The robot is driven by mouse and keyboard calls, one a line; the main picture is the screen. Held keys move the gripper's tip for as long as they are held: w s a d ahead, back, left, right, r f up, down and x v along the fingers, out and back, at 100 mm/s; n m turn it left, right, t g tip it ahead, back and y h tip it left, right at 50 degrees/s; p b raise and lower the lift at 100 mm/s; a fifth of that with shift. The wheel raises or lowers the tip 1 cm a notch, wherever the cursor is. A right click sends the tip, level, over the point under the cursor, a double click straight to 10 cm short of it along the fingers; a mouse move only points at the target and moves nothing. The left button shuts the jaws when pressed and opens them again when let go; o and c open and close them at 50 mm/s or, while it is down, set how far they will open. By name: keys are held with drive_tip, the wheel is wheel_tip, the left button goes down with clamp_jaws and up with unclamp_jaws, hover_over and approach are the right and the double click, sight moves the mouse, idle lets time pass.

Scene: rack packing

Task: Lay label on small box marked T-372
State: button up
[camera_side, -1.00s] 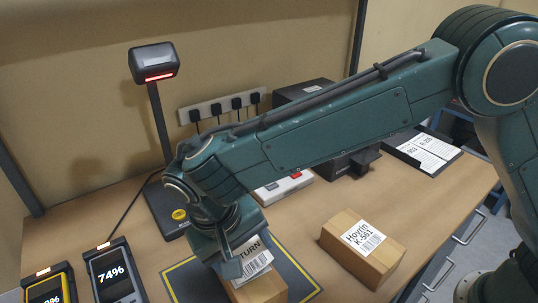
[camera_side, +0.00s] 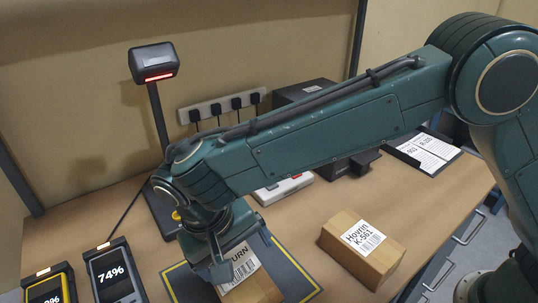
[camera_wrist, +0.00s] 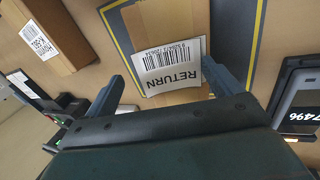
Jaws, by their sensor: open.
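A small cardboard box (camera_side: 258,292) stands on the dark mat with a yellow border (camera_side: 286,268). A white label (camera_side: 241,267) reading RETURN with a barcode lies on its top, near one end. The label also shows in the wrist view (camera_wrist: 168,68), with its lower edge near my gripper. My gripper (camera_wrist: 160,62) is open, its two fingers apart on either side of the label end. In the side view my gripper (camera_side: 212,268) hides part of the box and label. I cannot read T-372 anywhere; the box's own marking does not show.
Another cardboard box (camera_side: 350,262), marked Hovrin K-561, stands right of the mat. A scanner on a stand (camera_side: 153,64) is behind. A clipboard (camera_side: 424,150) lies at back right.

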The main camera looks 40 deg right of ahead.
drive_tip(key=shift+a+f, duration=0.35)
drive_tip(key=shift+a, duration=0.05)
drive_tip(key=v, duration=0.4)
drive_tip(key=shift+r, duration=1.7)
drive_tip(key=w+d+r, duration=0.2)
drive_tip(key=w+d, duration=0.2)
drive_tip(key=d, duration=0.5)
drive_tip(key=w+d+r+y, duration=0.1)
drive_tip(key=w+d+r, duration=0.2)
drive_tip(key=d, duration=0.7)
drive_tip(key=w+d+r+y, duration=0.1)
drive_tip(key=w+d+r, duration=0.1)
drive_tip(key=w+d, duration=0.3)
drive_tip(key=shift+d+r, duration=0.2)
drive_tip(key=shift+d, duration=2)
drive_tip(key=shift+r, duration=0.1)
